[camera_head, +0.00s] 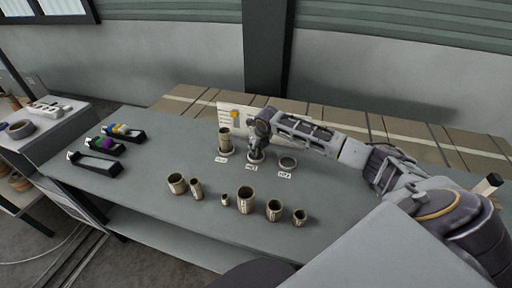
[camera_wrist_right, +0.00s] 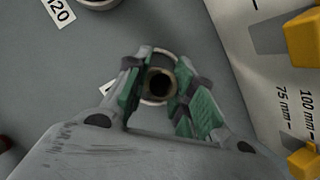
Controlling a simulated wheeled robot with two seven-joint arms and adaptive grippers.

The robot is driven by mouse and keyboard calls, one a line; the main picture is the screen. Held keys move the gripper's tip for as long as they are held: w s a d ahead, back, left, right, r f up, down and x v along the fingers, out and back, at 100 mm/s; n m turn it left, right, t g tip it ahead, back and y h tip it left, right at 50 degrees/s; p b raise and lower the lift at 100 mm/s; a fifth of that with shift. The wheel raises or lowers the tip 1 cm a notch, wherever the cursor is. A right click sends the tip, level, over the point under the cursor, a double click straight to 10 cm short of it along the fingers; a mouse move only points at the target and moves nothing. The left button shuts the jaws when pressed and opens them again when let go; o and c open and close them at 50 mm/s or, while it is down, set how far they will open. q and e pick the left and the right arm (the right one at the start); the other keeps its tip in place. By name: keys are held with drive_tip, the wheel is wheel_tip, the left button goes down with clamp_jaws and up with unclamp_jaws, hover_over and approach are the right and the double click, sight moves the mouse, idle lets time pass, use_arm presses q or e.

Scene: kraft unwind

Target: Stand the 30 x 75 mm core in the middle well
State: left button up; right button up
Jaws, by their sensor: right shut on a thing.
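My right gripper (camera_head: 257,146) reaches down over the middle well (camera_head: 256,160) in the head view. In the right wrist view the right gripper (camera_wrist_right: 158,88) is shut on a small brown core (camera_wrist_right: 160,84), seen from above down its dark bore. The pale rim of the middle well (camera_wrist_right: 147,101) shows around the core. Whether the core's foot rests on the well's floor cannot be told. The right well (camera_head: 288,163) is empty. My left gripper is not in view.
Several loose cores, such as a wide one (camera_head: 246,200) and a tiny one (camera_head: 225,200), stand on the front of the grey table (camera_head: 150,150). A gauge board (camera_head: 232,112) with yellow parts stands behind the wells. Black trays (camera_head: 95,164) lie at left.

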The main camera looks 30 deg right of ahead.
drive_tip(key=shift+f, duration=0.1)
drive_tip(key=o, duration=0.8)
drive_tip(key=shift+v, duration=5.95)
